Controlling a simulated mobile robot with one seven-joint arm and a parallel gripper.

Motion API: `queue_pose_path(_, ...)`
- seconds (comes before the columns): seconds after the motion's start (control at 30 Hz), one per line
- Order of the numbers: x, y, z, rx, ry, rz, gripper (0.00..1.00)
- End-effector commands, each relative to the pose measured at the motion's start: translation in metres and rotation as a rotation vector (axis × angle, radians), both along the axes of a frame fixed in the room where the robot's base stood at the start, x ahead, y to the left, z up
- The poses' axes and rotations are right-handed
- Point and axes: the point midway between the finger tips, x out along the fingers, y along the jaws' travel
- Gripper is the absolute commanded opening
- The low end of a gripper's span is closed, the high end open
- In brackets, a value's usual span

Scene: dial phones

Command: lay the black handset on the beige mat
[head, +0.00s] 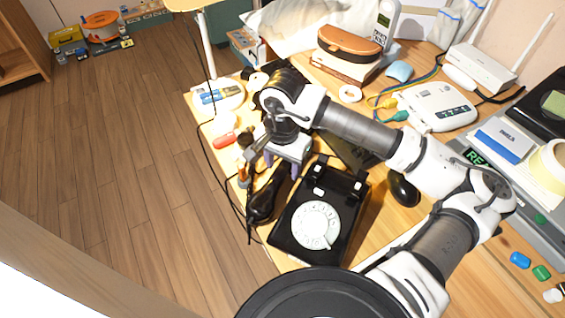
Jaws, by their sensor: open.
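The black handset (267,198) lies on the wooden desk along the left side of the black dial phone (339,190), with its near end by the desk's left edge. The phone has a white round dial, and its cradle is empty. My gripper (282,168) is open above the far end of the handset, with its fingers pointing down. I cannot tell whether the fingers touch or straddle the handset. My gripper and wrist hide part of the handset's far end. I cannot make out the beige mat in this view.
A black mouse (403,190) sits right of the phone. A white device (437,106), a router (480,68) and a brown case (348,40) stand farther back. A red object (224,141) lies near the left edge. Thin cables hang there. Bare desk (385,232) shows right of the phone.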

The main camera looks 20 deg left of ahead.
Motion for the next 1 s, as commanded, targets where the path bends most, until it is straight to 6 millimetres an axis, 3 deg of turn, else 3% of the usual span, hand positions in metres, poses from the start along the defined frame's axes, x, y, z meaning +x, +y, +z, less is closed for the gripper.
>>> queue_pose_path(0.23, 0.001, 0.0, 0.011, -0.001, -0.004, 0.0, 0.51)
queue_pose_path(0.7, 0.001, 0.0, 0.105, 0.0, -0.003, -0.001, 0.51)
queue_pose_path(1.0, 0.0, 0.0, 0.123, 0.0, 0.0, 0.0, 0.51)
